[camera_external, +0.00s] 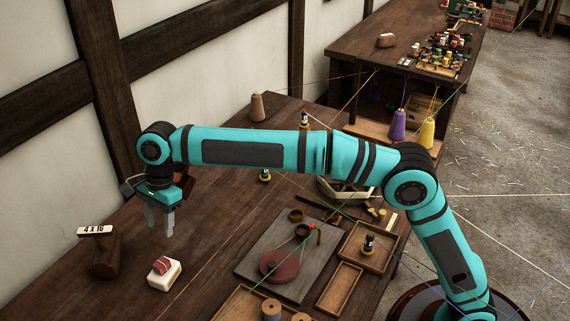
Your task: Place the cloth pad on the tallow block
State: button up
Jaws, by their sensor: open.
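The tallow block (160,278) is a cream block on the dark wooden table at the lower left. A small reddish-brown pad with a pale stripe, which looks like the cloth pad (161,265), rests on top of it. My gripper (159,230) hangs above and just behind the block, pointing down. Its grey fingers are apart, with nothing visible between them. It is clear of both the pad and the block.
A sign reading "4 x 16" (95,231) stands on a wooden stub left of the block. A grey board (262,240) with a round reddish disc (279,266) and wooden trays (341,289) lie to the right. Thin coloured strands cross the scene. Bare tabletop lies between block and board.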

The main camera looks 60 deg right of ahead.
jog(key=shift+r, duration=0.2)
jog(key=shift+d, duration=0.1)
jog(key=s+d+r+n+t, duration=0.3)
jog(key=s+d+r, duration=0.25)
jog(key=d, duration=0.35)
jog(key=s+d+r+n+t, duration=0.3)
jog(key=s+d+r, duration=0.2)
jog(key=s+d, duration=0.25)
jog(key=s+d+r+n+t, duration=0.25)
jog(key=s+d+r, duration=0.3)
jog(key=d, duration=0.35)
jog(key=s+d+f+n+t+h, duration=0.1)
jog(key=s+d+n+t, duration=0.2)
jog(key=s, duration=0.6)
jog(key=s+d+f+n+t+h, duration=0.1)
jog(key=s+d+n+t, duration=0.2)
jog(key=s+d, duration=0.4)
jog(key=s+d+f+n+t+h, duration=0.1)
jog(key=s+d+f+n+t, duration=0.1)
jog(key=s, duration=1.1)
jog(key=d+n+t, duration=0.1)
jog(key=d, duration=0.1)
jog(key=shift+d, duration=0.4)
jog(key=shift+n, duration=0.25)
